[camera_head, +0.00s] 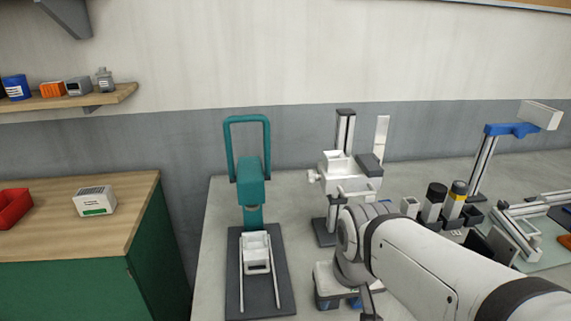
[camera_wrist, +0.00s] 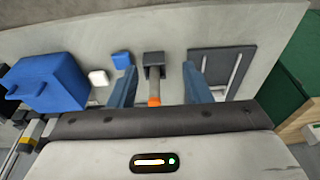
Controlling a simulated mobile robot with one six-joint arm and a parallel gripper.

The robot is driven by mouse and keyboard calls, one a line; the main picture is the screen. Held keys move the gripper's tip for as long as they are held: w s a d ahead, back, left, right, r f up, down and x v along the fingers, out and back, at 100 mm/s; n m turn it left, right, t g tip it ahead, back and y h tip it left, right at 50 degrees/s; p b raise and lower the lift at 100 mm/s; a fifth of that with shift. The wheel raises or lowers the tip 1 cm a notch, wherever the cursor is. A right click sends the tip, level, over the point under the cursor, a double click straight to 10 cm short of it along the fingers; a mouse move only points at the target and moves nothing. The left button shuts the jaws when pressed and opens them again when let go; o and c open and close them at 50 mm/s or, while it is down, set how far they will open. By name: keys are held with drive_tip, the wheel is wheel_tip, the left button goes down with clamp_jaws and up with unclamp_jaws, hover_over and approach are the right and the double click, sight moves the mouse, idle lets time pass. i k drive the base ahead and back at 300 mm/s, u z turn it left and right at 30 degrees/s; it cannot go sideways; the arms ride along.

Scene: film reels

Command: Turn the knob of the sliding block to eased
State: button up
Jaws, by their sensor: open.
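A white block (camera_head: 345,168) sits on an upright dark-topped column in the head view; I take it to be the sliding block. A small pale knob (camera_head: 312,176) sticks out of its left side. Its setting marks are too small to read. My gripper (camera_head: 338,305) is in front of and below this block, pointing down. Its two blue fingers (camera_wrist: 160,88) are apart in the wrist view. A grey rod with an orange end (camera_wrist: 154,90), joined to a dark block (camera_wrist: 154,58), shows between them; contact cannot be told. I see nothing held.
A teal press (camera_head: 252,185) with a dark railed base (camera_head: 270,285) stands left of the gripper. Dark cylinders (camera_head: 433,205) and a blue-topped stand (camera_head: 510,130) are right. A large blue box (camera_wrist: 50,82) and a white piece (camera_wrist: 98,78) lie beside the fingers in the wrist view.

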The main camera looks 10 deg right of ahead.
sight(312, 177)
drive_tip(key=z, duration=0.4)
drive_tip(key=k, duration=1.35)
drive_tip(key=z, duration=0.1)
drive_tip(key=i, duration=0.95)
